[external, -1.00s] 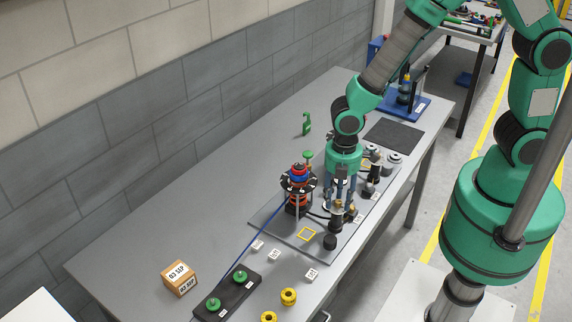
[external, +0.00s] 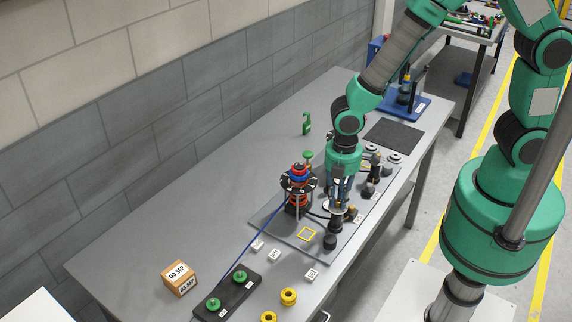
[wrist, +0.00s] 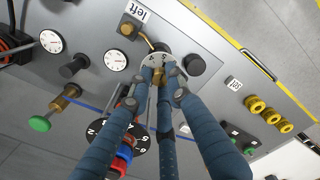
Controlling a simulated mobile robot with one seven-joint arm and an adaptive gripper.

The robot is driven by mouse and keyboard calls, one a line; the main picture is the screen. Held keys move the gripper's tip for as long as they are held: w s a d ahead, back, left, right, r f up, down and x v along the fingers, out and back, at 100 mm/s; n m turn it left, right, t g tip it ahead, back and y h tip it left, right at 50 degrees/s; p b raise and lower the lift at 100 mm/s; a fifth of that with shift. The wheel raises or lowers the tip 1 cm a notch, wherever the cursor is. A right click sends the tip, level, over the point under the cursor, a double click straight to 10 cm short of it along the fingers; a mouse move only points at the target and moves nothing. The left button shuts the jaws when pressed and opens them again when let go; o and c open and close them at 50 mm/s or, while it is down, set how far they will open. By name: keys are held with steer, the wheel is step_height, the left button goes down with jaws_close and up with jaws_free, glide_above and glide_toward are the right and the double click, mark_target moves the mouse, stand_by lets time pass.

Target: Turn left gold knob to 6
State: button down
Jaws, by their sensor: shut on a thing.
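My gripper (external: 340,204) points straight down over the grey fixture panel (external: 285,237). In the wrist view, its long blue fingers (wrist: 161,80) are drawn together on a gold knob (wrist: 159,77), most of which they hide. A pale round plate (wrist: 151,57) shows in part by the fingertips. A "left" label (wrist: 137,14) lies just beyond the fingertips, beside a small gold fitting (wrist: 128,31). The knob's scale and its setting cannot be read.
A black lettered dial with a red and blue stack (external: 299,177) stands close left of my gripper. Black knobs (wrist: 195,64) and white gauges (wrist: 115,61) are nearby. A black tray with green knobs (external: 234,294), yellow rings (external: 288,295) and a box (external: 180,278) sit farther away.

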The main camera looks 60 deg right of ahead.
mark_target(338, 201)
steer(key=m, duration=0.6)
stand_by(0.4)
steer(key=c, duration=1.6)
jaws_free()
steer(key=shift+r, duration=0.15)
step_height(338, 201, up, 12)
steer(key=shift+f, duration=0.1)
